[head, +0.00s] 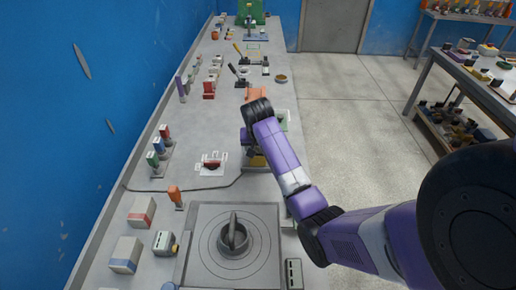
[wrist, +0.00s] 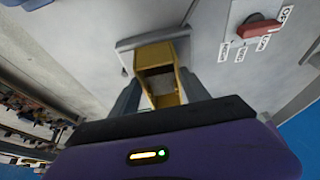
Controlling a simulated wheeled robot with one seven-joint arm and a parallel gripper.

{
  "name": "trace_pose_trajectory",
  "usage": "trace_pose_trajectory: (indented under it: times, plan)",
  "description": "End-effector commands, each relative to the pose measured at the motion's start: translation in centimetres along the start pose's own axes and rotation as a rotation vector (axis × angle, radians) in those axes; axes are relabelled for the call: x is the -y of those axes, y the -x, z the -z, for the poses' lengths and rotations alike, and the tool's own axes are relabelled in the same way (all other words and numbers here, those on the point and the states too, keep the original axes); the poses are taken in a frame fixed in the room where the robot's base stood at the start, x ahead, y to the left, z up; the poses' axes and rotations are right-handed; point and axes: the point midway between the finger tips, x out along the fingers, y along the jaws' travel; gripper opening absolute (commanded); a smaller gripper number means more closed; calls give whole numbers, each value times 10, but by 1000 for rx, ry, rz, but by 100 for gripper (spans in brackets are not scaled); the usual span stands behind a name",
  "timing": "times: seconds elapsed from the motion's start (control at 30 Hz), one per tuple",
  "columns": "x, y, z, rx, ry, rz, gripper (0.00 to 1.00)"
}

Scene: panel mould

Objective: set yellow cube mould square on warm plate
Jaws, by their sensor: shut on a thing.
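The yellow cube mould (wrist: 168,52) is an open, hollow square box, seen between my two fingers in the wrist view. My gripper (wrist: 160,88) is shut on it, one finger on each side. In the head view only a bit of yellow (head: 257,162) shows below my wrist, and my arm hides most of the mould. A small grey slab (wrist: 126,45) shows just beyond the mould; I cannot tell whether they touch or whether it is the warm plate.
A red switch (wrist: 262,27) with white labels is on the bench beside the slab, also in the head view (head: 212,165). A large grey ringed plate (head: 203,262) with a round handled piece (head: 233,237) fills the near bench. Coloured bottles (head: 158,147) stand left.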

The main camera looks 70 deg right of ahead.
Motion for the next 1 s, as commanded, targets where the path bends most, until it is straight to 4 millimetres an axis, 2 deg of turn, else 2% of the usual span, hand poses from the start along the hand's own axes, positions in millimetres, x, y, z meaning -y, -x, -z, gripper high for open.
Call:
trace_pose_trajectory:
  times: [0.27, 0.3, 0.4, 0.77, 0.87, 1.0]
  plan:
    - [0, -1, 0, -2, 1, 0, 6]
    - [0, -2, -1, 0, 1, 0, 56]
    - [0, -2, -1, 0, 1, 0, 76]
    - [0, 0, 1, -1, 0, 0, 76]
    - [1, 8, 1, -3, 1, 2, 76]
    - [1, 30, 1, -5, 2, 3, 76]
